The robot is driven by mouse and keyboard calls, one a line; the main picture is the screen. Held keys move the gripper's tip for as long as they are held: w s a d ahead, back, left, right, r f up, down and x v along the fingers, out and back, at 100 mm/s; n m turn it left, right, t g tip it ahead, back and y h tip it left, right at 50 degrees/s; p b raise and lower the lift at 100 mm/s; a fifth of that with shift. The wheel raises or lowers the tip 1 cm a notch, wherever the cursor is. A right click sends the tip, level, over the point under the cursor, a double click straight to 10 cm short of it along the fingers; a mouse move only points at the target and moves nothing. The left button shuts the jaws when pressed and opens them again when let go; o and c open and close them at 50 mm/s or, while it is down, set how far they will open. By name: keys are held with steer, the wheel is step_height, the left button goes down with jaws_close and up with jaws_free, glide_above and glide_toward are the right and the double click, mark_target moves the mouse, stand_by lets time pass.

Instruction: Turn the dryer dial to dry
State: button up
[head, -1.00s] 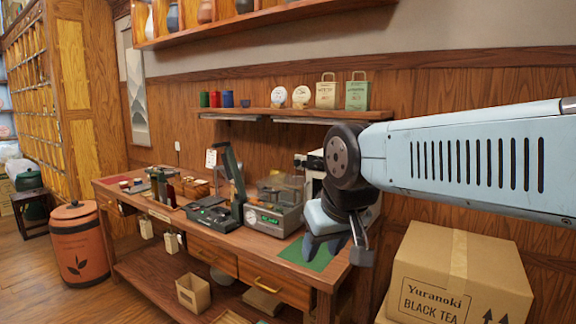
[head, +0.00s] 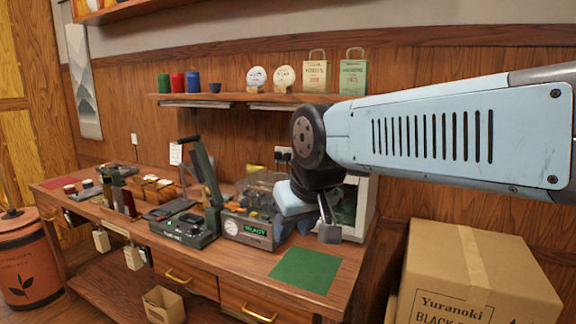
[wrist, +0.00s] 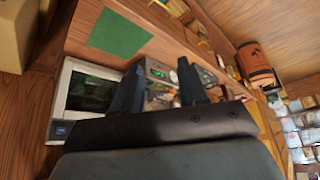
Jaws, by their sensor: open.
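The dryer (head: 247,231) is a grey benchtop machine with a clear cover and a green lit display that seems to read READY. A round pale face (head: 231,228) sits left of the display; I cannot tell whether it is the dial or a gauge, or read any setting. My gripper (head: 306,224) is open and empty, hanging above the bench at the dryer's right and hiding part of it. In the wrist view the dryer (wrist: 158,72) shows partly between the spread fingers, which appear clear of it.
A dark press with a raised lever (head: 188,229) stands left of the dryer. A green mat (head: 306,270) lies on the bench at front right. A white-framed appliance (head: 360,205) stands behind my gripper. A large cardboard box (head: 480,270) is at right.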

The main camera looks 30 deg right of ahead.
steer(key=shift+o, duration=1.2)
steer(key=shift+d+f, duration=0.15)
steer(key=shift+d, duration=0.05)
steer(key=w+d+f+n+g+h, duration=0.3)
steer(key=w+d+f+h, duration=0.1)
steer(key=w+d+h, duration=0.25)
steer(key=w+d+f+n+g+h, duration=0.3)
steer(key=w+d+f+g+h, duration=0.15)
steer(key=d, duration=0.35)
steer(key=w+a+r+n+t+h, duration=0.2)
steer(key=w+n+t+h, duration=0.3)
steer(key=w, duration=0.4)
steer(key=w+a+r+n+t+h, duration=0.2)
steer(key=w+a+n+t+h, duration=0.25)
steer(key=w, duration=0.45)
steer(key=w+d+r, duration=0.2)
steer(key=d, duration=0.4)
steer(key=w+d+r+t, duration=0.1)
steer(key=w+d+r, duration=0.1)
steer(key=d, duration=0.5)
steer(key=shift+w+t+y, duration=0.3)
steer(key=shift+w+y, duration=0.15)
steer(key=shift+w, duration=0.1)
